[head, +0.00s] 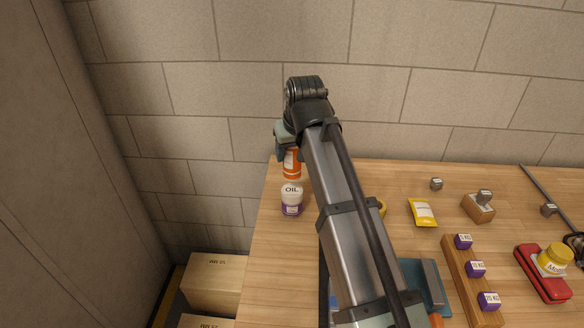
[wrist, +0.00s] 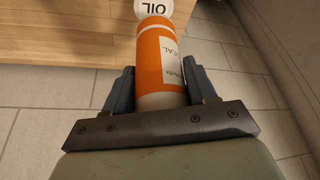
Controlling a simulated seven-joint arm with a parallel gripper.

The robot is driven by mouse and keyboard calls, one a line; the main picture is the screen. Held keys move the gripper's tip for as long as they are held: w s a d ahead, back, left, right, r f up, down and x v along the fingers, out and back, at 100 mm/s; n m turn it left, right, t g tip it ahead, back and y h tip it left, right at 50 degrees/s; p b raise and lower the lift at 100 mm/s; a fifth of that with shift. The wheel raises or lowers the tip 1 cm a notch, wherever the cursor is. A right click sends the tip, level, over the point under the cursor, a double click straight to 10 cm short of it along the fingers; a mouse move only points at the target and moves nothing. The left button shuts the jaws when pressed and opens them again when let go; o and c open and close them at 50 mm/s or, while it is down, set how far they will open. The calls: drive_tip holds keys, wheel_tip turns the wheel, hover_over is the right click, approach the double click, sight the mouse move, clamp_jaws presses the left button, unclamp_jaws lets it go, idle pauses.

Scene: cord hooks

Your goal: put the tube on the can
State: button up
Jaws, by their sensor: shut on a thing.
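The tube (wrist: 162,62) is an orange and white cylinder with a printed white label. My gripper (wrist: 155,88) is shut on it, one finger on each side in the wrist view. In the head view the tube (head: 291,164) shows below my gripper (head: 284,148), partly hidden by my arm. The can (head: 291,201) has a white top marked OIL and a purple lower part. It stands upright near the table's left edge. The can's top (wrist: 153,7) also shows in the wrist view, just past the tube's far end. I cannot tell whether they touch.
The wooden table (head: 270,262) has a yellow packet (head: 422,212), a wooden block (head: 478,208), a rail with purple weights (head: 463,266) and a red case (head: 541,274) to the right. Cardboard boxes (head: 214,274) stand beyond the left edge. A block wall (head: 430,80) is behind.

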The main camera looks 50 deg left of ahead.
sight(292, 167)
drive_tip(key=shift+f, duration=2.35)
drive_tip(key=shift+f, duration=0.1)
drive_tip(key=o, duration=1.2)
drive_tip(key=v, duration=1.2)
drive_tip(key=shift+w, duration=0.1)
